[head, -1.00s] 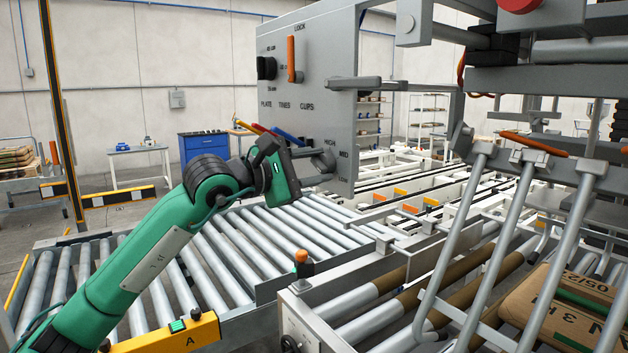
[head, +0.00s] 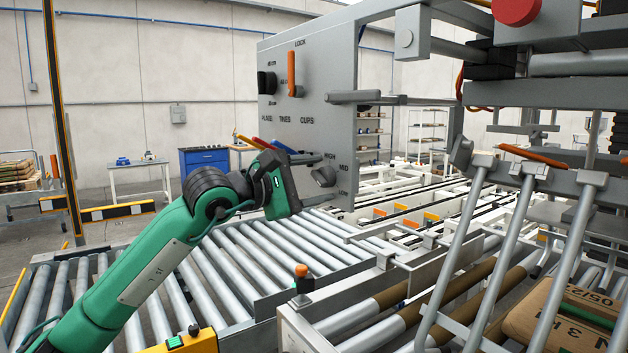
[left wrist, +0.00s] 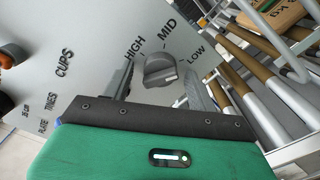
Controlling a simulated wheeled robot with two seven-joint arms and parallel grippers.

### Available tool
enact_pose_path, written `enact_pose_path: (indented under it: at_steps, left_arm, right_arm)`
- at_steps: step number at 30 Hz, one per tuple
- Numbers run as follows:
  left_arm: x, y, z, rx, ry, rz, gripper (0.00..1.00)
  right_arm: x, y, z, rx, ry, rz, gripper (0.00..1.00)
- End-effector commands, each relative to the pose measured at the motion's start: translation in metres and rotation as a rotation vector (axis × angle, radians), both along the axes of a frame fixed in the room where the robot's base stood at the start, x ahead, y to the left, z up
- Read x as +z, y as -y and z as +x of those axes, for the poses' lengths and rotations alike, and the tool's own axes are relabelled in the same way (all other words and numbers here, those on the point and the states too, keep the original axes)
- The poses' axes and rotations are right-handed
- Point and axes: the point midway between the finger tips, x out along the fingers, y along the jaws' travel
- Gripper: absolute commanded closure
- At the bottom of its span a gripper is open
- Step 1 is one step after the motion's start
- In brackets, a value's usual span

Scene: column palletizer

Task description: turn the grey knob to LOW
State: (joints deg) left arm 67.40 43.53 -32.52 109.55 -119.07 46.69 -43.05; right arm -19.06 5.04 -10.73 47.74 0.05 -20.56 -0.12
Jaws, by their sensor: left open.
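The grey knob (head: 324,176) sits low on the grey panel (head: 300,140), beside the labels HIGH, MID and LOW. In the left wrist view the knob (left wrist: 160,71) shows between my finger bars, with a raised bar across its face. In the head view that bar slants down to the right, towards the LOW side; its exact setting is hard to read. My left gripper (head: 312,178) is open, just left of the knob, and appears clear of it. My right gripper is out of view.
An orange lever (head: 292,73) and a black knob (head: 266,83) are higher on the panel. A grey bar handle (head: 366,98) sticks out above the grey knob. Roller conveyors (head: 290,245) run below. Grey machine rods (head: 505,240) and a carton (head: 560,315) are at the right.

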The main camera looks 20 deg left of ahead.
Motion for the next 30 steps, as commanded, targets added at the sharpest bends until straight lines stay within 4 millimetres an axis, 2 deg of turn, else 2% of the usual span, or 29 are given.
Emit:
enact_pose_path:
  at_steps: [5, 10, 13, 18, 21, 30]
  left_arm:
    - [-0.001, -0.003, -0.003, 0.001, 0.0, 0.0, 0.41]
    - [-0.003, -0.017, -0.021, 0.003, 0.001, 0.002, 0.41]
    - [-0.004, -0.032, -0.038, 0.004, 0.001, 0.002, 0.41]
    - [-0.004, -0.055, -0.069, 0.003, 0.001, 0.003, 0.41]
    - [-0.004, -0.067, -0.084, 0.004, 0.0, 0.002, 0.41]
    - [-0.001, -0.084, -0.107, 0.001, 0.0, 0.0, 0.41]
  right_arm:
    - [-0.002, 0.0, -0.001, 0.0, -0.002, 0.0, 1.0]
    - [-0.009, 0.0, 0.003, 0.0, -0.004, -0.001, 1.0]
    - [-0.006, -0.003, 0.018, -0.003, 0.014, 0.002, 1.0]
    - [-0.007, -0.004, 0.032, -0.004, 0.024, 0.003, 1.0]
    - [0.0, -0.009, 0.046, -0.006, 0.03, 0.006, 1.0]
    - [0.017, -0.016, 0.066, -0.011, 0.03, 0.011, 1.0]
